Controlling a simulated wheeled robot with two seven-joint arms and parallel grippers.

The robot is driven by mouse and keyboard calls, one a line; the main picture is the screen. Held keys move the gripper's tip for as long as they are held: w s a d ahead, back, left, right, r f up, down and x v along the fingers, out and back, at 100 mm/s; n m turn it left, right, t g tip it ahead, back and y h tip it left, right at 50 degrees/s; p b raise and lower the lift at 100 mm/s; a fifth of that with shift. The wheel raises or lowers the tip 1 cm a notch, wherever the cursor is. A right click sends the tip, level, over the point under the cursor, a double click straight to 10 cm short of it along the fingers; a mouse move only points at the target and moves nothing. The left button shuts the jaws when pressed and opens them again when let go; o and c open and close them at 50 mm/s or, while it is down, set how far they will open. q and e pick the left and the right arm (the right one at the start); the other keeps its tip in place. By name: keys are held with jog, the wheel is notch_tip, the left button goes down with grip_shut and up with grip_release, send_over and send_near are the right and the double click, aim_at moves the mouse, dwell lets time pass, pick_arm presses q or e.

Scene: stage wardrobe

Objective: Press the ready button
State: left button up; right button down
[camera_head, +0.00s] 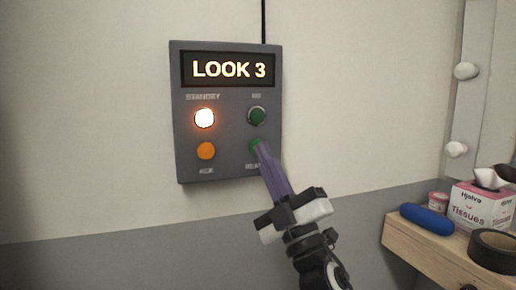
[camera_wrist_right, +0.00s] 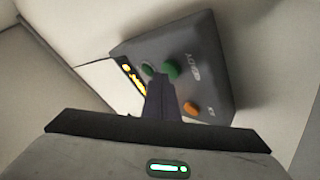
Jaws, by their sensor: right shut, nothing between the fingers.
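The grey control panel (camera_head: 228,172) is on the wall, its display reading "LOOK 3". The green ready button (camera_head: 255,144) is at its lower right, partly hidden by my right gripper (camera_head: 263,152). In the right wrist view the ready button (camera_wrist_right: 171,69) shows beside the fingertips of my right gripper (camera_wrist_right: 159,80). The right gripper is shut and empty, its tips at or very close to the button; I cannot tell whether they touch. My left gripper is not in view.
The standby button (camera_head: 204,118) glows. A darker green button (camera_head: 257,116) sits above the ready button, and an orange button (camera_head: 206,151) to its left. A wooden shelf (camera_head: 437,262) at right holds a tissue box (camera_head: 480,207), a blue case (camera_head: 427,219) and black tape (camera_head: 494,249).

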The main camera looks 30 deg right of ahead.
jog(key=shift+w+d, duration=0.1)
jog(key=shift+w, duration=0.3)
dwell(0.6)
jog(key=shift+s, duration=0.8)
jog(key=shift+s+a, duration=0.1)
jog(key=shift+a, duration=0.1)
jog(key=s, duration=0.2)
jog(key=s+a+p, duration=0.1)
jog(key=s, duration=0.1)
jog(key=shift+s, duration=0.35)
dwell(0.7)
